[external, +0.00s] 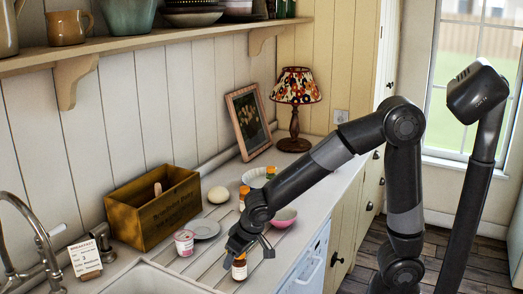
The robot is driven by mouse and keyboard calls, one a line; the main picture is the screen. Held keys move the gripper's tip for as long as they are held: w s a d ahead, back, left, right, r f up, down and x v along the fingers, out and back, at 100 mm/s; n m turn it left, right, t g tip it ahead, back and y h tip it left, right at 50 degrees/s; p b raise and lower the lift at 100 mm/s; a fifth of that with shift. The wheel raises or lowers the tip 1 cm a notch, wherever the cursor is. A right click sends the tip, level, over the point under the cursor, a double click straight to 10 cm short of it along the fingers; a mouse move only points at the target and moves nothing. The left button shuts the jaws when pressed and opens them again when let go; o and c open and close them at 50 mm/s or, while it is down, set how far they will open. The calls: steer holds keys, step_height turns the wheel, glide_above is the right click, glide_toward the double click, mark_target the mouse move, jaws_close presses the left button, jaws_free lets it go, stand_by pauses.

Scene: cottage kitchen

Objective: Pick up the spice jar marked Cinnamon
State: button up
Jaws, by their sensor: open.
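A small spice jar (239,269) with a brown body and a pale label stands on the counter near the sink. Another jar with an orange lid (244,191) stands behind my wrist, partly hidden. A third orange lid (271,172) shows at the white bowl, its lower part hidden by my arm. The labels are too small to read, so I cannot tell which jar is Cinnamon. My gripper (249,250) is open, pointing down, with its fingers at the top of the nearest jar. I cannot tell whether they touch it.
A pink bowl (284,218) sits right of my gripper. A saucer (205,229), a pink-and-white tub (184,243), an egg-like object (218,195) and a wooden box (153,211) stand left. The sink (150,280) lies in front. A lamp (296,100) and picture frame (249,122) stand behind.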

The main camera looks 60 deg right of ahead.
steer(key=shift+c, duration=0.3)
steer(key=c, duration=1)
steer(key=shift+r, duration=0.1)
steer(key=shift+c, duration=0.2)
